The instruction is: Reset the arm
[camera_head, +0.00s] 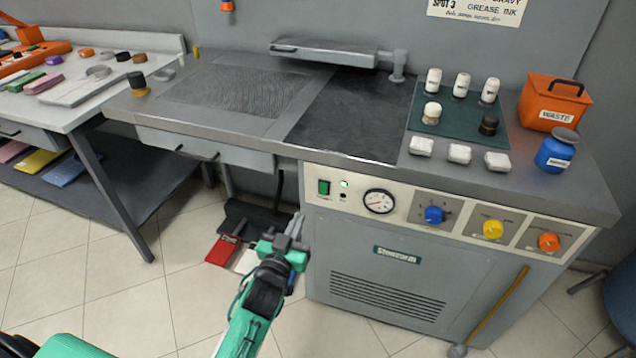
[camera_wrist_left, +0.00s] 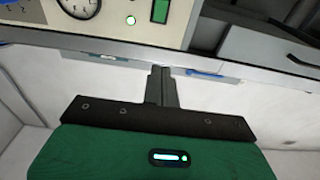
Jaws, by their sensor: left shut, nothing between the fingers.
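My left gripper (camera_head: 297,226) shows in the head view, in front of the left end of the grey machine cabinet (camera_head: 420,300), below the tabletop edge. Its fingers are together with nothing between them. In the left wrist view its shut fingers (camera_wrist_left: 162,84) point toward the cabinet front, with the gauge (camera_wrist_left: 78,5) and the green switch (camera_wrist_left: 160,10) at the top. My right gripper is not in view.
The cabinet top holds white bottles (camera_head: 462,85) on a green mat, an orange waste bin (camera_head: 553,102) and a blue jar (camera_head: 555,152). A side table (camera_head: 60,112) stands at left. A red pedal (camera_head: 223,249) lies on the tiled floor near my gripper.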

